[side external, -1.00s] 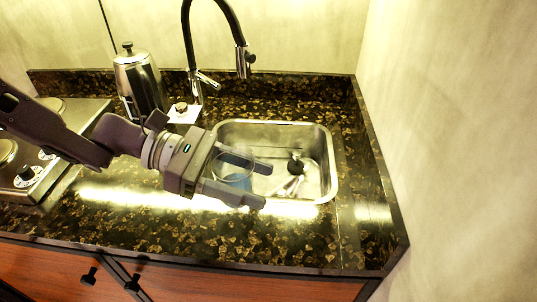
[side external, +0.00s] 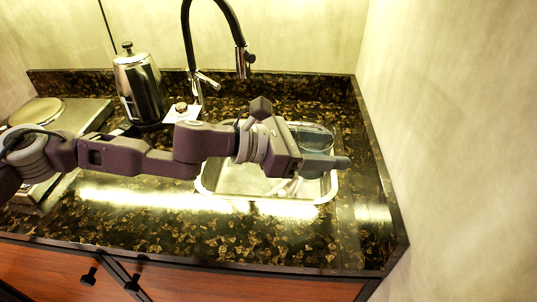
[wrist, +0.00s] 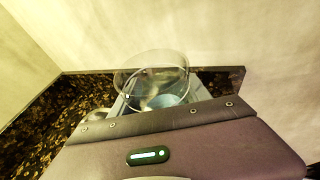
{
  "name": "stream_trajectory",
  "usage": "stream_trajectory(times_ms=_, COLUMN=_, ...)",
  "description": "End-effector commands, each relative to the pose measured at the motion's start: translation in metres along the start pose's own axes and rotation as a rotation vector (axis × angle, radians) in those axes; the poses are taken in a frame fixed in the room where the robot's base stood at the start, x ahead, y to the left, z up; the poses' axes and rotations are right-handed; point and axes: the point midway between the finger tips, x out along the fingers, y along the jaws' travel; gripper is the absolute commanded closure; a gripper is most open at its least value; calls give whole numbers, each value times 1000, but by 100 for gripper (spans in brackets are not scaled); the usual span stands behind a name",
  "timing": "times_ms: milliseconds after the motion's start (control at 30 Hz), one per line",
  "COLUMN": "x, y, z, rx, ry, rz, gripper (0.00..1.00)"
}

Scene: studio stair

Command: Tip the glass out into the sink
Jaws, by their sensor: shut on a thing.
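My gripper (side external: 325,150) is shut on a clear glass (side external: 316,132) with something bluish in it. In the side external view the glass is seen over the right part of the steel sink (side external: 245,181), partly hidden behind the near finger. In the wrist view the glass (wrist: 153,66) shows its round rim, with blue low inside. I cannot tell exactly how far it is tilted. My arm hides much of the sink.
A black faucet (side external: 187,35) arches behind the sink. A steel kettle (side external: 139,88) and a small item on a white card (side external: 182,112) stand at the back left. A stove (side external: 75,120) is at the left. A wall (side external: 450,130) rises at the right.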

Motion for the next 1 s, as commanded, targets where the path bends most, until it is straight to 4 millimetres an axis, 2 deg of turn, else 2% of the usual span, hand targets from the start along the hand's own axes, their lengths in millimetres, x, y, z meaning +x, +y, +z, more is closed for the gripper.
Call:
stream_trajectory(times_ms=233, x=12, y=43, z=26, rx=-66, ry=-4, rz=224, gripper=100)
stream_trajectory(times_ms=400, x=11, y=66, z=33, rx=-104, ry=-2, rz=334, gripper=100)
stream_trajectory(times_ms=667, x=7, y=91, z=38, rx=-141, ry=-2, rz=453, gripper=100)
stream_trajectory(times_ms=933, x=16, y=90, z=8, rx=-141, ry=1, rz=447, gripper=100)
stream_trajectory(times_ms=1000, x=20, y=90, z=-5, rx=-143, ry=2, rz=447, gripper=100)
